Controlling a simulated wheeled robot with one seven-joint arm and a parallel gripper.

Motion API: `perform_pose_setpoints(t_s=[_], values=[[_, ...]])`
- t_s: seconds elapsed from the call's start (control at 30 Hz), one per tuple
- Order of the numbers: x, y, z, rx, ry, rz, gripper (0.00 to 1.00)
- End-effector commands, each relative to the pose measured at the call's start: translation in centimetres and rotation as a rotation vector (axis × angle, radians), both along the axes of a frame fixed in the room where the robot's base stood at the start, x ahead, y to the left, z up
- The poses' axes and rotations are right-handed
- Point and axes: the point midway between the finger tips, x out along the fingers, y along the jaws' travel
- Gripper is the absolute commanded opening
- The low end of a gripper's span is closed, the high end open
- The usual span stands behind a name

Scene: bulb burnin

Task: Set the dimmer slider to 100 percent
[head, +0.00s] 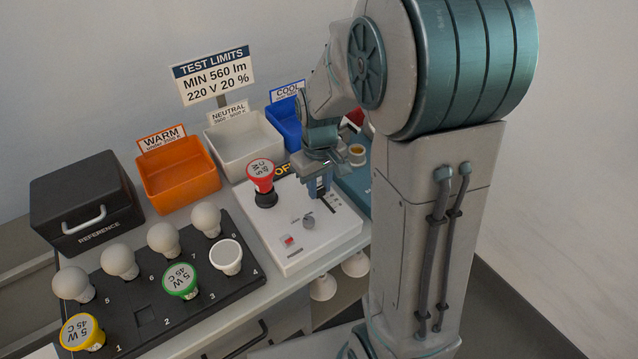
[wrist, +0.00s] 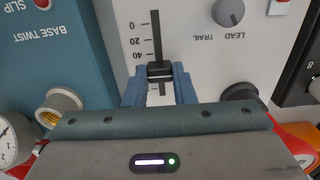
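The dimmer slider has a black knob (wrist: 160,72) in a dark vertical slot on the white panel (head: 285,235). Marks 0, 20 and 40 show beside the slot in the wrist view; the knob sits just past the 40 mark, and the marks beyond are hidden by my gripper. My gripper (wrist: 160,80) has its two blue fingers on either side of the knob, seemingly pressed against it. In the head view my gripper (head: 320,187) points down at the panel, and its fingers hide the knob.
A red-topped bulb (head: 261,176) stands on the panel, left of my gripper. A grey knob (head: 308,222) and a red switch (head: 288,240) are nearby on the panel. A black bulb rack (head: 140,313), an orange bin (head: 178,180) and a white bin (head: 245,142) lie to the left.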

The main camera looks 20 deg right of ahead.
Motion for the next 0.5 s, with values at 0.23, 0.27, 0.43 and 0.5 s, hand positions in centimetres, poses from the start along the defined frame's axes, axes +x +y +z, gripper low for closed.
perform_pose_setpoints(t_s=[0.23,0.27,0.43,0.5], values=[[0.9,0.3,0.1,0.0,0.001,0.001,0.0],[1.3,0.4,0.1,0.0,0.001,0.001,0.0],[3.1,1.0,0.1,0.0,0.001,0.0,0.0],[3.4,1.1,0.1,0.0,0.0,0.0,0.0]])
